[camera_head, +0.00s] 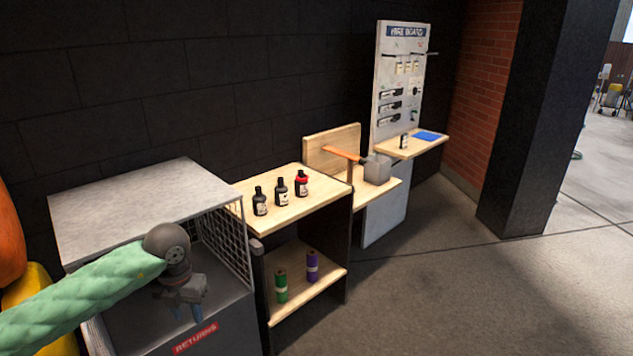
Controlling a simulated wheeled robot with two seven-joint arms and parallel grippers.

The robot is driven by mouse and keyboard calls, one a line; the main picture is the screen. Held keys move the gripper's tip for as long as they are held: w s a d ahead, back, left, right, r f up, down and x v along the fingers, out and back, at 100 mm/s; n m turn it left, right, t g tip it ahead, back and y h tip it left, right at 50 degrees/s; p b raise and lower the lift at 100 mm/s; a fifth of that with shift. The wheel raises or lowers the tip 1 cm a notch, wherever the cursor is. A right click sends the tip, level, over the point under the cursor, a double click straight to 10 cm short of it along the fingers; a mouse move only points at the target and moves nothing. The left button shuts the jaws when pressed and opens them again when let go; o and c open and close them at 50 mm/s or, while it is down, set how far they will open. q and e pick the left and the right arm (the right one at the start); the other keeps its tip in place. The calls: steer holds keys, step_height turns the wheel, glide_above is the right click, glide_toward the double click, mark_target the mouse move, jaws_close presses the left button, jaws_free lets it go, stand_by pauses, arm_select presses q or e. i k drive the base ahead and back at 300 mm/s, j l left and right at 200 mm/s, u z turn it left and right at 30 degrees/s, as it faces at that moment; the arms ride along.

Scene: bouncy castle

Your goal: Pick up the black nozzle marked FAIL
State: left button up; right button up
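Three dark bottle-like pieces with pale labels stand upright on the wooden top shelf: a left one (260,202), a middle one (281,191) and a right one with a red band (301,184). Another small black piece (404,141) stands on the hire board's ledge. The labels are too small to read, so I cannot tell which piece is the nozzle marked FAIL. My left gripper (184,305) hangs over the returns bin, left of the shelf and apart from these pieces. I cannot tell whether its fingers are open. My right gripper is out of view.
The grey returns bin (195,338) has a mesh side and a grey top. The hire board (405,60) stands behind.

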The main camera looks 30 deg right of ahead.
mark_target(301, 188)
steer(key=i+l+z, duration=0.25)
steer(key=i+l, duration=0.2)
steer(key=i+l+z, duration=0.3)
steer(key=i, duration=0.2)
steer(key=i+l+z, duration=0.25)
steer(key=i, duration=0.3)
steer(key=i+j+z, duration=0.1)
steer(key=j, duration=0.25)
steer(key=i+j+z, duration=0.1)
steer(key=i+j, duration=0.2)
steer(key=i+j+z, duration=0.1)
steer(key=j, duration=0.3)
steer(key=i+j+z, duration=0.25)
steer(key=i+j, duration=0.15)
steer(key=j, duration=0.35)
